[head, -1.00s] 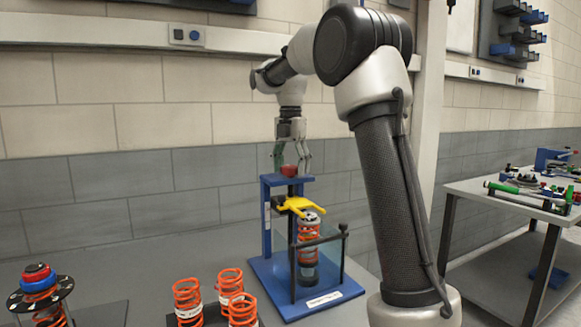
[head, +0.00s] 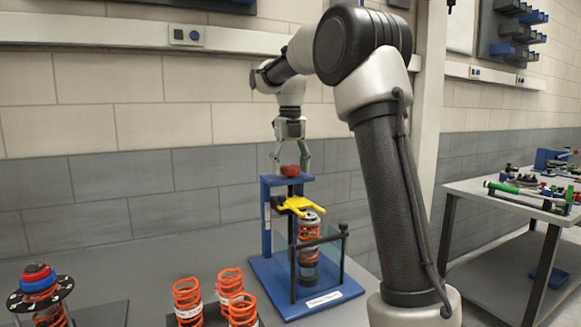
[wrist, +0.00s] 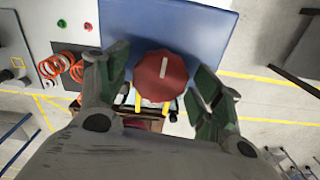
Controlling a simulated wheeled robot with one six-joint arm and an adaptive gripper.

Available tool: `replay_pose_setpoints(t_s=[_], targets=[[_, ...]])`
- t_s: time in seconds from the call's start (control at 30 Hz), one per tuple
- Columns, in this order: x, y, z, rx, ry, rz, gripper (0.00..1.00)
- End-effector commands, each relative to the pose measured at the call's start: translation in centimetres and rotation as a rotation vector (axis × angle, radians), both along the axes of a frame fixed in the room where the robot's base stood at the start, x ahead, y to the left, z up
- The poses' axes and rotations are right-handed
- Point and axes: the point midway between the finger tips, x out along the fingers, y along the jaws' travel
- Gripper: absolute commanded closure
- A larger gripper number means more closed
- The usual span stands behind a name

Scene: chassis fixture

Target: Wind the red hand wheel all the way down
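The red hand wheel (head: 290,171) sits on top of the blue press frame (head: 266,222). In the wrist view the wheel (wrist: 161,77) is a red scalloped knob with a white mark pointing nearly straight up in the picture. My gripper (head: 290,160) is just above the wheel and points down. In the wrist view its green-padded fingers (wrist: 163,80) stand open on either side of the wheel, with a gap on both sides. Below the wheel, a yellow fork (head: 297,204) sits at the top of a strut with an orange spring (head: 309,243), behind a clear guard.
Several loose orange springs (head: 228,284) stand at the front of the bench. A strut top with a red and blue cap (head: 38,277) is at the front left. A side table (head: 525,202) with tools stands at the right. A wall is close behind the press.

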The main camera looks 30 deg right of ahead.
Motion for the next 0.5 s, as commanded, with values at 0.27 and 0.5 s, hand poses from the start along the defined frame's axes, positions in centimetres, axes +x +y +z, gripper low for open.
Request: replay_pose_setpoints(t_s=[0.27, 0.5], targets=[[0.00, 0.01, 0.00, 0.000, 0.000, -0.002, 0.77], [0.00, 0.03, -0.01, 0.001, 0.001, -0.151, 0.77]])
